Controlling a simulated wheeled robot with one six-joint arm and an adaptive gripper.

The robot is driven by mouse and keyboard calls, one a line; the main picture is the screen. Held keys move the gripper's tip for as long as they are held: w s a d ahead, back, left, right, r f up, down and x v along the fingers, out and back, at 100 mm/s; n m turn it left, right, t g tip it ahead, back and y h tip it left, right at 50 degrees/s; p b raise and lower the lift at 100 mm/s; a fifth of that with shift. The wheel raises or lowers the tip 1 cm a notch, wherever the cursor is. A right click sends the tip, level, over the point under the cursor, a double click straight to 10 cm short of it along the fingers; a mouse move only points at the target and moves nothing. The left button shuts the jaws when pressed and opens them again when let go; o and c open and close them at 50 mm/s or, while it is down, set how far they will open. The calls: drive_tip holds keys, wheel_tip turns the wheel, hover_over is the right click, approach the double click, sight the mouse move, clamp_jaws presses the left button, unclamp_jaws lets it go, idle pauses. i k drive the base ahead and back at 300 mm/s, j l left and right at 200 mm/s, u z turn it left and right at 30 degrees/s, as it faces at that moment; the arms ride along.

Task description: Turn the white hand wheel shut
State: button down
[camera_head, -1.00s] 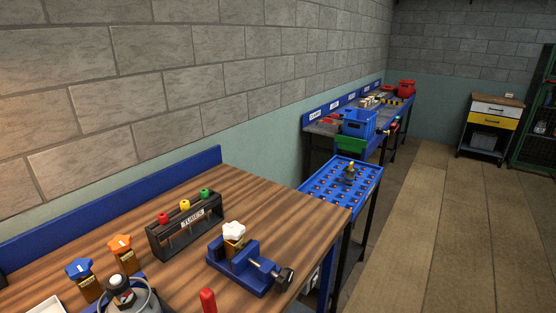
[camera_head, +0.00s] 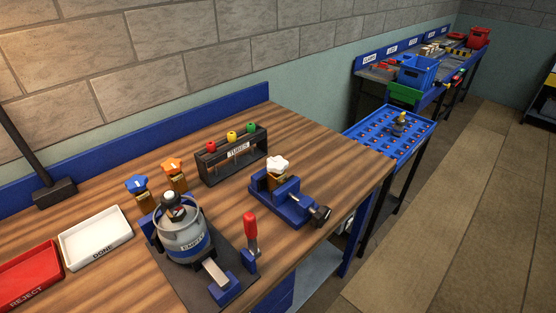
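The white hand wheel (camera_head: 278,163) sits on top of a brass valve body (camera_head: 276,180), which is upright in the jaws of a blue vise (camera_head: 290,203) near the table's right end. From here I cannot tell how far the wheel is turned. An orange hand wheel (camera_head: 172,164) and a blue hand wheel (camera_head: 137,184) on similar valves stand to its left. My gripper is not in the picture.
A grey cylinder (camera_head: 181,233) marked EMPTY stands in a clamp fixture with a red handle (camera_head: 250,226). A TUBES rack (camera_head: 231,156) stands behind. A white DONE tray (camera_head: 96,238) and red REJECT tray (camera_head: 28,277) lie left. A blue perforated cart (camera_head: 392,135) stands beyond the table.

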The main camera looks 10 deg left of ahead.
sight(276, 164)
drive_tip(key=i+z, duration=0.15)
drive_tip(key=z, duration=0.2)
drive_tip(key=i+j+z, duration=0.1)
drive_tip(key=z, duration=0.25)
drive_tip(key=i+j+z, duration=0.15)
drive_tip(key=z, duration=0.15)
